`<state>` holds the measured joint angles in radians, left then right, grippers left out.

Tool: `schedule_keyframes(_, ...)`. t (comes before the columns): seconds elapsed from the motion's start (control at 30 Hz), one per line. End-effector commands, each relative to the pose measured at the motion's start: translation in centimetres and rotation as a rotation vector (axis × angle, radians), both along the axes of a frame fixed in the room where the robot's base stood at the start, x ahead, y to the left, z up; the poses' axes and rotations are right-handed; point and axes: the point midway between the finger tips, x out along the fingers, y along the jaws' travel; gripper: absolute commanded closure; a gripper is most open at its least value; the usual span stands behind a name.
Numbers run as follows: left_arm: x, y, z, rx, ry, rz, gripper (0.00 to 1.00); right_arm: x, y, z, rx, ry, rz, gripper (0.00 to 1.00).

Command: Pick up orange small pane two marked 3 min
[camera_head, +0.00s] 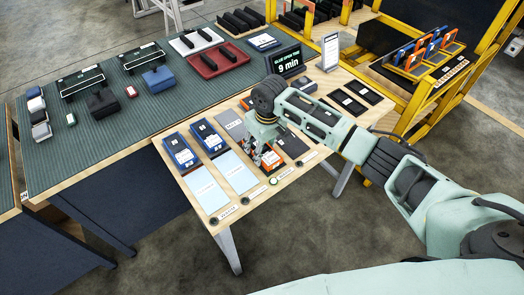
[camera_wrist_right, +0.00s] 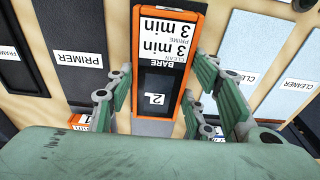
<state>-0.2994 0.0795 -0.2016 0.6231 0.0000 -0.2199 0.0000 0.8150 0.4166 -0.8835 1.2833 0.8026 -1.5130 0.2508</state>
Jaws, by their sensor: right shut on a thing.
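The orange-edged small pane marked 2 and "3 min" (camera_wrist_right: 155,98) lies between the fingers of my right gripper (camera_wrist_right: 157,85) in the right wrist view. I cannot tell whether the pane is clear of the table. My left gripper is not in view.
Two blue panes (camera_head: 181,152) and pale cleaner mats (camera_head: 202,187) lie left.

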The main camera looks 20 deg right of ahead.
Motion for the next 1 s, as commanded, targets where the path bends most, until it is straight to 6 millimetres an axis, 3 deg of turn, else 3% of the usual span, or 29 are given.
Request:
schedule_keyframes(0.3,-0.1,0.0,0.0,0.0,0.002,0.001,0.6,0.1,0.0,0.1,0.001,-0.002,0.0,0.89)
schedule_keyframes(0.57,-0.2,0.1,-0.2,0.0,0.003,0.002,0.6,0.1,0.0,0.7,0.001,-0.004,0.0,0.9)
schedule_keyframes(0.77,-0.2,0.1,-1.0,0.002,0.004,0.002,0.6,0.2,0.0,3.9,0.001,-0.007,0.001,0.9)
schedule_keyframes(1.0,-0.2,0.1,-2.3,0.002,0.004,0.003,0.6,2.0,-4.9,7.0,0.0,-0.004,-0.005,0.9)
